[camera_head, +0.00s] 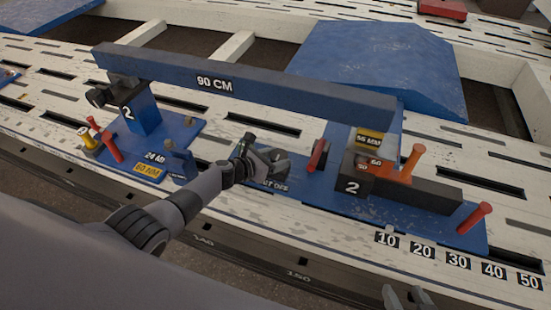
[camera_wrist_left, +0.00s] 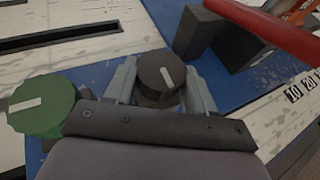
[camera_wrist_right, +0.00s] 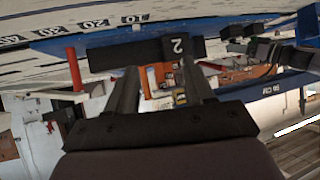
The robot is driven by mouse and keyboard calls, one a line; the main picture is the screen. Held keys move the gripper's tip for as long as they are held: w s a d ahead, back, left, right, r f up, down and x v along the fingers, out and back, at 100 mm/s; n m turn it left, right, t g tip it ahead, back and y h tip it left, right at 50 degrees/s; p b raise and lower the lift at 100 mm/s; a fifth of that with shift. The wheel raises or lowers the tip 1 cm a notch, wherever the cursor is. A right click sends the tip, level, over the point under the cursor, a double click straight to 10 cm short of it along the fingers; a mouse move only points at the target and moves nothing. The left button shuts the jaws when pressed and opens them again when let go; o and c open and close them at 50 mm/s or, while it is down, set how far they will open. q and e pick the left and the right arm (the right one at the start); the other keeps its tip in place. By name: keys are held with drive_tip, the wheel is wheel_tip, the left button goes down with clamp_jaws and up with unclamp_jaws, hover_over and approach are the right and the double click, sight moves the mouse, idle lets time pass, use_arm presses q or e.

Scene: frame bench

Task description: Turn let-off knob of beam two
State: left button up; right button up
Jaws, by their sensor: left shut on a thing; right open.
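A dark round let-off knob (camera_wrist_left: 160,72) with a pale pointer line stands on the blue base plate (camera_head: 225,152) of beam two. In the left wrist view the pointer slants slightly off the finger direction. My left gripper (camera_head: 268,158) is shut on this knob, one finger on each side; in the left wrist view the fingers (camera_wrist_left: 162,88) flank it. The gripper hides most of the knob in the head view, beside a partly covered "LET OFF" label (camera_head: 274,185). The dark-blue beam (camera_head: 290,92) reads "90 CM". My right gripper (camera_head: 408,298) is open and empty at the bottom edge.
A green knob (camera_wrist_left: 42,105) stands left of my left gripper in its wrist view. Red handles (camera_head: 318,154) and (camera_head: 474,217), an orange lever (camera_head: 412,163) and a block marked "2" (camera_head: 353,187) are to the right. A number scale (camera_head: 458,260) lies in front.

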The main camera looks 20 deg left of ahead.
sight(272, 159)
drive_tip(key=shift+r, duration=0.1)
use_arm(q)
drive_tip(key=o, duration=1)
drive_tip(key=shift+o, duration=0.2)
drive_tip(key=shift+s+a+r+p, duration=0.2)
drive_tip(key=shift+s+r+p, duration=0.15)
drive_tip(key=shift+p, duration=0.2)
drive_tip(key=p+v, duration=0.3)
drive_tip(key=v, duration=0.2)
drive_tip(key=shift+s+a+f+p, duration=0.1)
drive_tip(key=shift+p, duration=0.25)
drive_tip(key=shift+s+a, duration=0.25)
drive_tip(key=shift+s, duration=0.2)
use_arm(e)
drive_tip(key=shift+s+d+r+m+g, duration=0.3)
drive_tip(key=shift+s+d+r, duration=0.45)
drive_tip(key=shift+d, duration=0.2)
drive_tip(key=shift+w+r, duration=0.15)
drive_tip(key=shift+w, duration=0.1)
